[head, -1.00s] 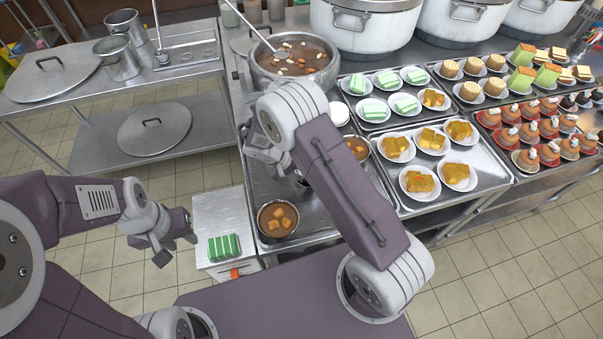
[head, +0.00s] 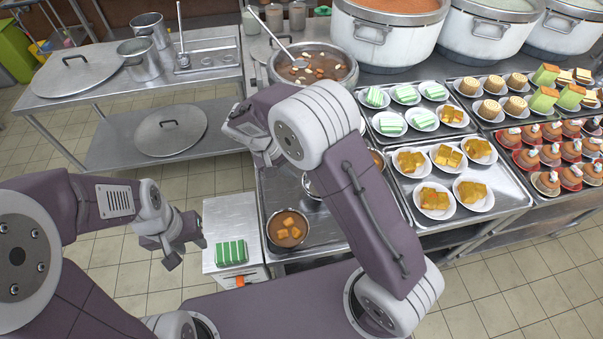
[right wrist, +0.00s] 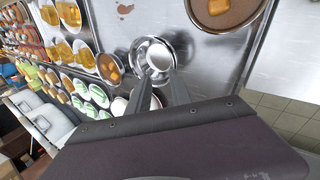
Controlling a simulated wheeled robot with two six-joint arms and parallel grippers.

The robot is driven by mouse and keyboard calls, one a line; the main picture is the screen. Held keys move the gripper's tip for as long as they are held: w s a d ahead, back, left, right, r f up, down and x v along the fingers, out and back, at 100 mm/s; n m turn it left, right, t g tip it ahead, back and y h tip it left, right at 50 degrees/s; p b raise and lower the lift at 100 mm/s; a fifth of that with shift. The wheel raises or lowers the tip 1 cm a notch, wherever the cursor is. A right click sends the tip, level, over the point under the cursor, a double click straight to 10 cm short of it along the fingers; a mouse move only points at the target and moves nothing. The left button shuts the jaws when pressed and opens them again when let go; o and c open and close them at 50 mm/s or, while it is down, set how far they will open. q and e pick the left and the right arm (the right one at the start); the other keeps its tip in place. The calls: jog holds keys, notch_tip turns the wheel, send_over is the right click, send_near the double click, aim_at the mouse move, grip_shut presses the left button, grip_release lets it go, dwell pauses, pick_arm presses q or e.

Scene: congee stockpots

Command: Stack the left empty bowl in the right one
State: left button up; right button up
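A shiny metal bowl (right wrist: 139,46) lies just ahead of my right fingertips in the right wrist view, with a bright round shape inside it; I cannot tell if that is a second bowl or a glare. In the head view a metal bowl (head: 311,187) shows only partly beside my right arm. My right gripper (right wrist: 161,78) has its fingers apart over the counter, with nothing clearly held; in the head view its fingertips are hidden. My left gripper (head: 187,253) hangs open and empty left of the white cabinet. A second empty bowl cannot be made out clearly.
A filled bowl with orange pieces (head: 287,229) stands at the counter's front; another (right wrist: 110,68) is near the metal bowl. A stockpot (head: 313,67) stands behind. Trays of plated cakes (head: 512,203) fill the right. A green-striped block (head: 231,253) lies on the cabinet (head: 226,211).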

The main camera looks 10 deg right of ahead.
jog(key=s+d+m+y, duration=0.1)
jog(key=s+d+y, duration=0.2)
jog(key=s, duration=0.4)
jog(key=s+d+m+y, duration=0.1)
jog(key=s+d+y, duration=0.1)
jog(key=s, duration=0.6)
jog(key=shift+s+d+r+t+y, duration=0.2)
jog(key=shift+d+r+t+y, duration=0.15)
jog(key=shift+d, duration=0.45)
jog(key=shift+s, duration=0.1)
